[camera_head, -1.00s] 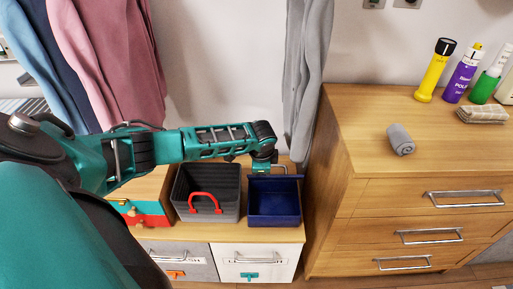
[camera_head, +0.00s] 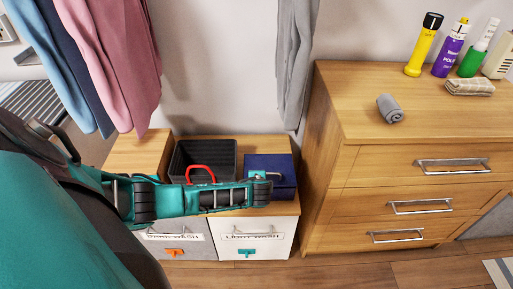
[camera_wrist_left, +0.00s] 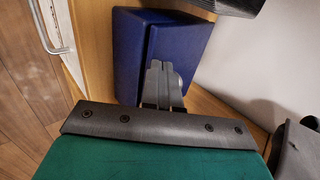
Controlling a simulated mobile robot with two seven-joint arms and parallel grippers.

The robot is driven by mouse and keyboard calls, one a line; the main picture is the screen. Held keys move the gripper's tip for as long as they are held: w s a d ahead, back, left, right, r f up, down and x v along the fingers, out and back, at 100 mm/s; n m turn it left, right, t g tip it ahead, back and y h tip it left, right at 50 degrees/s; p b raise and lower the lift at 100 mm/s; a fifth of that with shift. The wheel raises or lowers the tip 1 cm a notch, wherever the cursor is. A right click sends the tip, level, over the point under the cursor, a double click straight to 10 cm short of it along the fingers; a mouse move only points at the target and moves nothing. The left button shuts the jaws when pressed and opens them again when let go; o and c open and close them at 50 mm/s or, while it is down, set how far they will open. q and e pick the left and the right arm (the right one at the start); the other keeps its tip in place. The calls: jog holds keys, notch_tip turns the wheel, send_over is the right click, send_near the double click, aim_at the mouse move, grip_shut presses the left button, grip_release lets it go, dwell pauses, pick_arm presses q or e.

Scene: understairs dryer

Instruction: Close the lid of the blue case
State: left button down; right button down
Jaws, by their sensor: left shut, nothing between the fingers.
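The blue case (camera_head: 284,169) sits on the low wooden bench, right of the grey basket. Its lid is down over the box; I cannot tell whether it is fully flush. In the left wrist view the case (camera_wrist_left: 130,45) shows its lid and a side wall with a seam between them. My left gripper (camera_head: 270,175) is at the case, its fingers (camera_wrist_left: 163,75) shut and empty, at or just above the lid; contact is unclear. My left arm hides part of the case's front. My right gripper is not in view.
The grey basket (camera_head: 222,157) with a red handle (camera_head: 201,172) stands beside the case. A taller wooden drawer chest (camera_head: 350,130) is close on the right. Clothes (camera_head: 112,60) and a grey cloth (camera_head: 294,70) hang above. Laundry drawers (camera_head: 250,236) are below.

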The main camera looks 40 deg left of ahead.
pick_arm(q)
jog(key=shift+s+d+f+b, duration=0.1)
jog(key=shift+s+f+b, duration=0.15)
jog(key=shift+f, duration=0.35)
jog(key=shift+s+d+f+b, duration=0.1)
jog(key=shift+f+b, duration=0.1)
jog(key=shift+f, duration=0.35)
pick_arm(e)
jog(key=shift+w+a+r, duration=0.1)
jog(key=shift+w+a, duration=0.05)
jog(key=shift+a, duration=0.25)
